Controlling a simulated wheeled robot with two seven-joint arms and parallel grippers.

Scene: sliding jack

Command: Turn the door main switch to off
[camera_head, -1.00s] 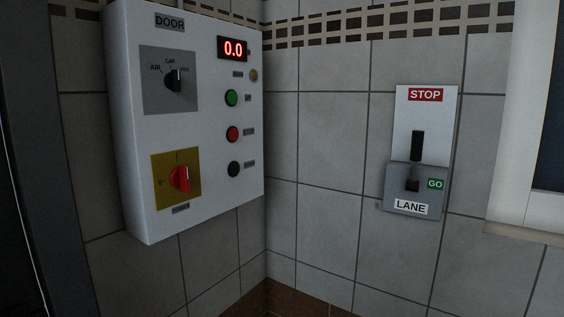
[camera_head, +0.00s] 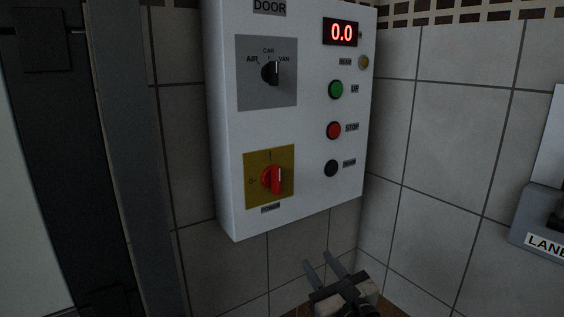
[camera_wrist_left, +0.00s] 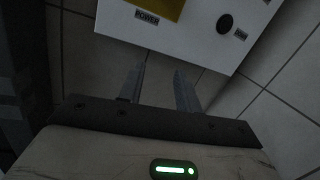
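The door main switch is a red rotary knob (camera_head: 271,180) on a yellow plate (camera_head: 285,157), low on the white DOOR control box (camera_head: 308,205). A mark stands above the knob and a 0 to its left; the knob's handle looks upright. My left gripper (camera_head: 320,262) is below the box, apart from it, with its two fingers spread and nothing between them. In the left wrist view the open fingers (camera_wrist_left: 158,88) point toward the box's lower edge. The yellow plate's lower edge (camera_wrist_left: 160,8) shows there, but the knob is out of view. My right gripper is not in view.
The box also has a grey selector (camera_head: 270,72), a green button (camera_head: 336,89), a red button (camera_head: 334,130) and a black button (camera_head: 331,168). The LANE box (camera_head: 540,225) is at the right edge. A dark frame (camera_head: 140,150) stands left.

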